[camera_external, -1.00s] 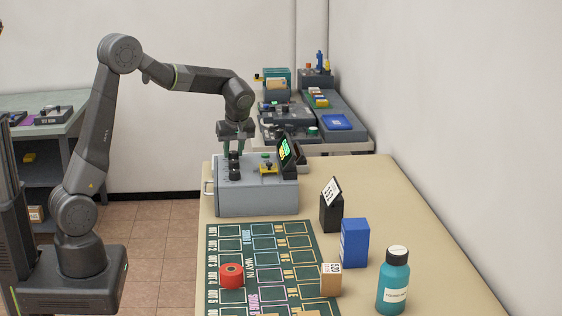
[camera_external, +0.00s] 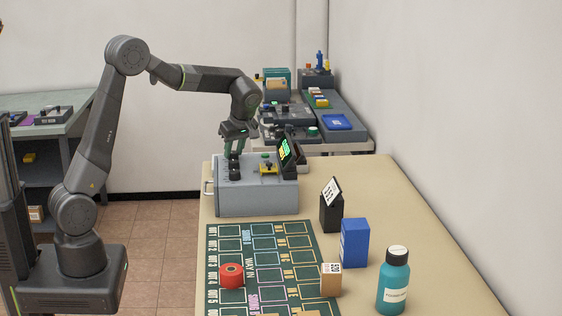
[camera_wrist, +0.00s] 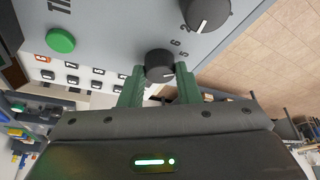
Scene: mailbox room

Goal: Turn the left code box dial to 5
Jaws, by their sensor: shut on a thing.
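The grey code box (camera_external: 256,199) stands at the far end of the tan table, with black dials (camera_external: 235,173) along its left side. My gripper (camera_external: 234,153) points down over this row, its green fingers at the dial farthest from the camera. In the wrist view my gripper (camera_wrist: 161,84) has one finger on each side of a black dial (camera_wrist: 159,64) and is shut on it. Small numbers, apparently 5 and 6, are printed beside it. Where its pointer stands I cannot tell. Another black dial (camera_wrist: 206,13) with a white pointer line is free of the fingers.
A lit green display (camera_external: 286,150) rises at the box's right; its digits are unreadable. A yellow-based switch (camera_external: 268,168) sits on the box top. Nearer are a dark printed mat (camera_external: 262,262), a red roll (camera_external: 231,276), a blue box (camera_external: 354,243) and a teal bottle (camera_external: 394,286).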

